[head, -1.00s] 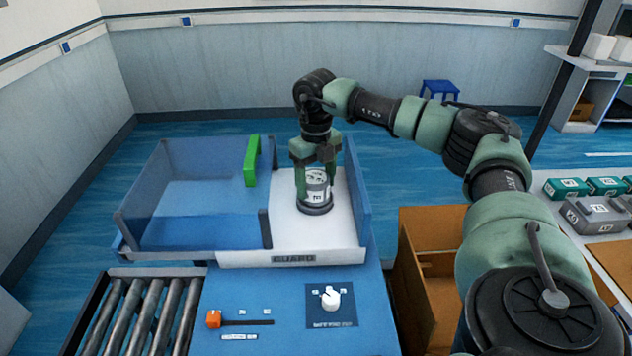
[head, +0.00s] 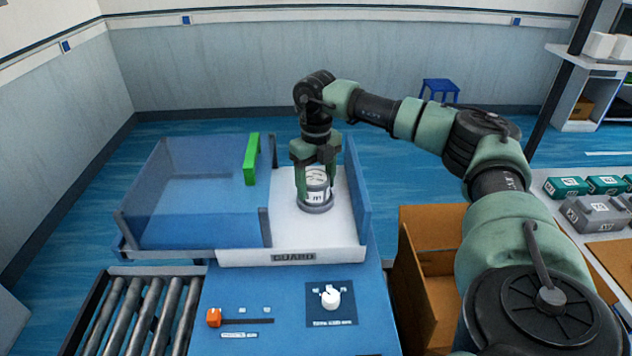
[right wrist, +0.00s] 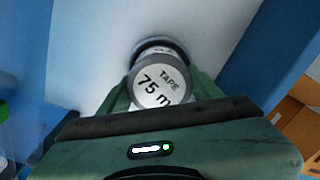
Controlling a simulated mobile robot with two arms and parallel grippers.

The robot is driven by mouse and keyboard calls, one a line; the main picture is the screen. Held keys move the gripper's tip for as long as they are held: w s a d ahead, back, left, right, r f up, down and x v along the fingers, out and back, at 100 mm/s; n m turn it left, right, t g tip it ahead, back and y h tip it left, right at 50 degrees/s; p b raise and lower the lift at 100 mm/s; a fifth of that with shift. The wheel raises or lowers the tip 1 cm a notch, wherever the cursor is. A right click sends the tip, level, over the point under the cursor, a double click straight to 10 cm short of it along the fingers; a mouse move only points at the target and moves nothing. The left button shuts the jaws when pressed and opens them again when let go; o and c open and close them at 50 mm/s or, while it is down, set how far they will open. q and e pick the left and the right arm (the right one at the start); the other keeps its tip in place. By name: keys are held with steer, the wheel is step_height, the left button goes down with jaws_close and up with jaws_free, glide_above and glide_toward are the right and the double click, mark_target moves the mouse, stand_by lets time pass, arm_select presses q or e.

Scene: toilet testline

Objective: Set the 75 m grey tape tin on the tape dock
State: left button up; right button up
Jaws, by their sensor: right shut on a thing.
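The tape tin (head: 317,182) is a grey cylinder with a white label. In the right wrist view its top (right wrist: 156,88) reads "TAPE 75 m". My right gripper (head: 316,178) points down and is shut on the tin, with a green finger on each side. The tin is upright on or just above a dark grey round base (head: 315,207), which I take to be the tape dock. It stands on the white floor of the guarded bay (head: 270,235). I cannot tell whether the tin is fully seated. My left gripper is not in view.
A clear blue guard with a green handle (head: 251,160) stands left of the bay. In front are an orange-ended slider (head: 214,318) and a white knob (head: 331,298). A roller conveyor (head: 140,315) is at lower left. A cardboard box (head: 430,275) and a side table with cases (head: 597,214) are at right.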

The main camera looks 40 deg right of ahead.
mark_target(316, 178)
steer(key=shift+f, duration=0.2)
steer(key=o, duration=1.4)
steer(key=shift+r+p, duration=4.15)
steer(key=shift+r, duration=1.4)
steer(key=shift+f, duration=0.1)
